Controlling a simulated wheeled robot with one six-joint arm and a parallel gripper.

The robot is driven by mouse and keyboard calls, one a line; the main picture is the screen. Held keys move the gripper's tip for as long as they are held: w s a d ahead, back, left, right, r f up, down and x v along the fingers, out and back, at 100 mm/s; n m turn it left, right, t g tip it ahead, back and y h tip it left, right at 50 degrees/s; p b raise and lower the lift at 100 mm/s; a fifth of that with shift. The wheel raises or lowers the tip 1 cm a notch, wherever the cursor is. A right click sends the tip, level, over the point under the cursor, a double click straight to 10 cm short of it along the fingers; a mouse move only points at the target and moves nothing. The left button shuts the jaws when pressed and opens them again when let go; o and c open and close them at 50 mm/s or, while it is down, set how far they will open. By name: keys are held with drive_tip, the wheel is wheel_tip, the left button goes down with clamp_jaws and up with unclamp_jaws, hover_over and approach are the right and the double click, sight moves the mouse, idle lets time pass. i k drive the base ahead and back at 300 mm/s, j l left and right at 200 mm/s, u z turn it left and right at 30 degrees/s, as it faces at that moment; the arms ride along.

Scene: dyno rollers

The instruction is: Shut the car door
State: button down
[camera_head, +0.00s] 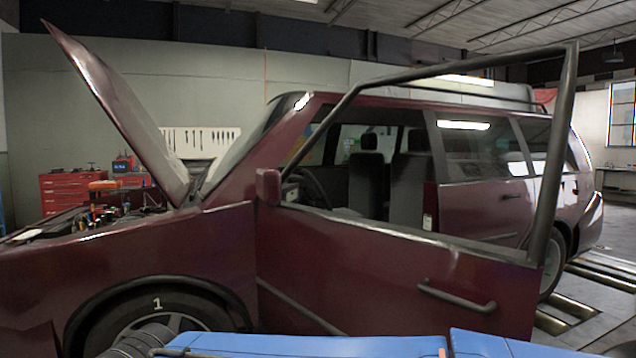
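The dark red car door (390,285) is the front door of a dark red station wagon (215,235). It stands open, swung out toward me, with its window frame rising at the right. Its dark handle (457,297) is on the outer panel at the lower right. A side mirror (268,187) sits at the door's front upper corner. Seats show through the window opening. The door's lower edge is hidden by blue parts at the bottom of the view. My gripper is not in view.
The hood (120,105) is raised at the left. A front wheel (160,320) shows below it. Blue parts with a grey ribbed piece fill the bottom edge; I cannot tell whether they are mine. A red tool cabinet (75,190) stands behind. Floor rollers (570,305) lie at the right.

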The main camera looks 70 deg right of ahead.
sight(321, 272)
drive_tip(key=z, duration=1.65)
drive_tip(key=k, duration=0.1)
drive_tip(key=l+z, duration=0.05)
